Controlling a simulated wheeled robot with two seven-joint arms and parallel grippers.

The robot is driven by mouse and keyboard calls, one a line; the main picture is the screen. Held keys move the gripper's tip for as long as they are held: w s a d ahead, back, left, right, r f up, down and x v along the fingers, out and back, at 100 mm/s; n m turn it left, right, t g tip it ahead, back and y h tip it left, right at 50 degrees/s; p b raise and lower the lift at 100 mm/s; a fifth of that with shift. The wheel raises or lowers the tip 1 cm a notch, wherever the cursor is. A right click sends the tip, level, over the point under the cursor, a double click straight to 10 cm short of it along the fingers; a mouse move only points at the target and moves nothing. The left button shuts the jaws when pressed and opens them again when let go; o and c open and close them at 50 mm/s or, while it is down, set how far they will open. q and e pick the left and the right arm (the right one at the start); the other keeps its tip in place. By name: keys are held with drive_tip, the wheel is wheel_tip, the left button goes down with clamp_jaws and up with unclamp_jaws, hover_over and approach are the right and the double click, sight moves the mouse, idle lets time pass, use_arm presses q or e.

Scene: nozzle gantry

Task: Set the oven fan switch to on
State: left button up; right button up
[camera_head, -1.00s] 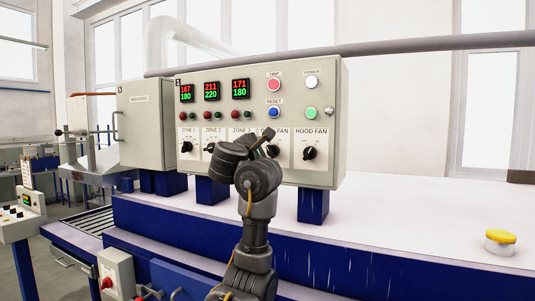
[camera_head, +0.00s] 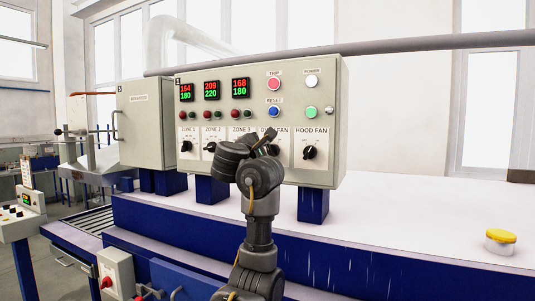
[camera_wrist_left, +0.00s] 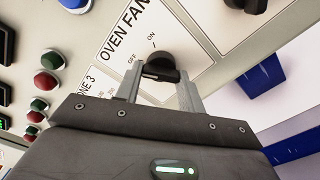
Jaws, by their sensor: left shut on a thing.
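The oven fan switch is a black rotary knob (camera_wrist_left: 158,66) on a white plate marked OFF and ON, in the left wrist view. My left gripper (camera_wrist_left: 160,92) has one finger on each side of this knob and is shut on it. The knob's grip bar lies aslant in that view; I cannot tell for sure which mark it points at. In the head view my left gripper (camera_head: 268,143) is at the panel (camera_head: 335,120), and my wrist hides most of the oven fan plate and its knob.
The hood fan knob (camera_head: 309,152) is close on the right. Zone knobs (camera_head: 209,147) are on the left. Above are a red TRIP button (camera_head: 273,84), a blue RESET button (camera_head: 273,112) and a green button (camera_head: 311,112). A yellow-topped button (camera_head: 500,236) stands on the right.

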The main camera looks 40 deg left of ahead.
use_arm(q)
drive_tip(key=shift+f+m, duration=0.1)
drive_tip(key=shift+m, duration=0.2)
drive_tip(key=m+b, duration=0.6)
drive_tip(key=m, duration=0.5)
drive_tip(key=shift+r+m, duration=0.2)
drive_tip(key=shift+m, duration=0.1)
idle(0.4)
drive_tip(key=o, duration=1)
drive_tip(key=shift+r, duration=0.1)
